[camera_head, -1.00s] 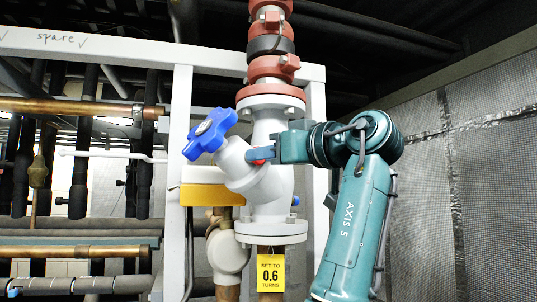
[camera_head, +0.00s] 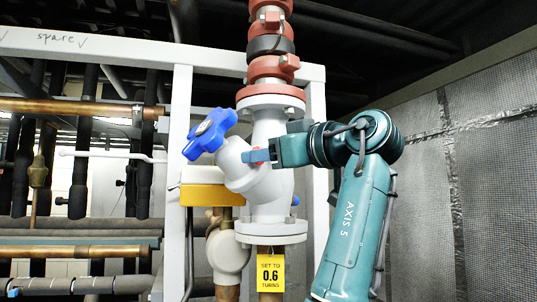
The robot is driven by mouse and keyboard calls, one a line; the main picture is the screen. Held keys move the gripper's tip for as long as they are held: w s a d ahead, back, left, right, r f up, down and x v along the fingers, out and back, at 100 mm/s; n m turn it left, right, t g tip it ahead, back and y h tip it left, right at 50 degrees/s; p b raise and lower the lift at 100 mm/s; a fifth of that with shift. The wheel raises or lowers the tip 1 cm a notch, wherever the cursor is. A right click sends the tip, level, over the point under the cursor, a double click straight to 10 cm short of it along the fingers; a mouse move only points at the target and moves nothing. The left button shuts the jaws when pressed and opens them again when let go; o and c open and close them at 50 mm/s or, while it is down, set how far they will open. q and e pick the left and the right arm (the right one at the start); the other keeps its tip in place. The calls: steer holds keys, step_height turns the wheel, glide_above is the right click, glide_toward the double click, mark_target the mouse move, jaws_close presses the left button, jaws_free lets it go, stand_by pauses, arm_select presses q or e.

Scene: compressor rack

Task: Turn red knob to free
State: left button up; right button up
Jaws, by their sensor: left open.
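The gripper is open; I cannot tell whether the fingers touch the knob. My right gripper is not in view.
The white valve (camera_head: 271,190) stands on a vertical pipe with red fittings (camera_head: 271,67) above. A yellow tag (camera_head: 271,273) reads "SET TO 0.6 TURNS". A yellow box (camera_head: 205,195) and white frame post (camera_head: 178,150) are left. A grey wall (camera_head: 480,180) stands right.

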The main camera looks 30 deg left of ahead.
arm_select(q)
steer(key=b+v, duration=0.1)
steer(key=v, duration=1.2)
steer(key=shift+b, duration=0.35)
